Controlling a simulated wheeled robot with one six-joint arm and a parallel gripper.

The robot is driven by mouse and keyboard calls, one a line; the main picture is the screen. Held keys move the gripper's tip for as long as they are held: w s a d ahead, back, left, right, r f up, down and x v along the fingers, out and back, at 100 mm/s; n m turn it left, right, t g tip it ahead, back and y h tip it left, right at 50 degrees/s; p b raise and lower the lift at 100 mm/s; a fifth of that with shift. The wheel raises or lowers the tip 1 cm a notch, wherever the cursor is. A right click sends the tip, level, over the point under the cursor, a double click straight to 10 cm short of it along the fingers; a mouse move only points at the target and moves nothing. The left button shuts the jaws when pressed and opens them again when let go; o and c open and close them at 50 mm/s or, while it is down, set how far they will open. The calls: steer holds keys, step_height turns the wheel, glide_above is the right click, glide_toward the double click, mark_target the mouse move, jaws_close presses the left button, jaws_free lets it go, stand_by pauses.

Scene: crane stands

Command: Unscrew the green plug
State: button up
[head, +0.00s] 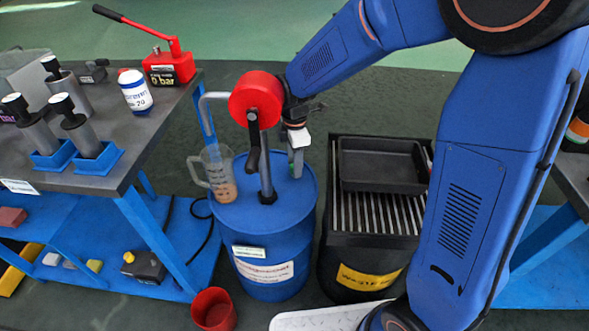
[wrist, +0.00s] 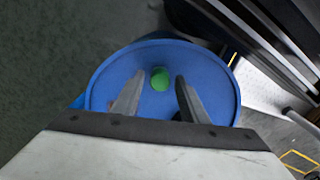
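The green plug (wrist: 160,78) is a small round cap on the top of the blue drum (head: 268,262). In the wrist view it shows between and just beyond my fingertips. In the head view only a trace of green shows beside my gripper (head: 296,166), which hides most of it. My gripper points down over the drum top, behind the red pump's stem. Its two fingers (wrist: 159,84) are apart with nothing held between them. I cannot tell how far the tips are above the plug.
The red hand pump (head: 256,98) with its crank stands on the drum, close to my gripper's left. A measuring jug (head: 218,172) with brown liquid stands on the drum's left side. A black bin with a tray (head: 382,163) stands to the right. A red cup (head: 213,309) is on the floor.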

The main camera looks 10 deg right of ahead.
steer(key=m, duration=0.5)
steer(key=m, duration=0.5)
stand_by(0.3)
jaws_close()
steer(key=shift+r, duration=0.1)
stand_by(0.6)
steer(key=n, duration=0.4)
steer(key=shift+n, duration=0.4)
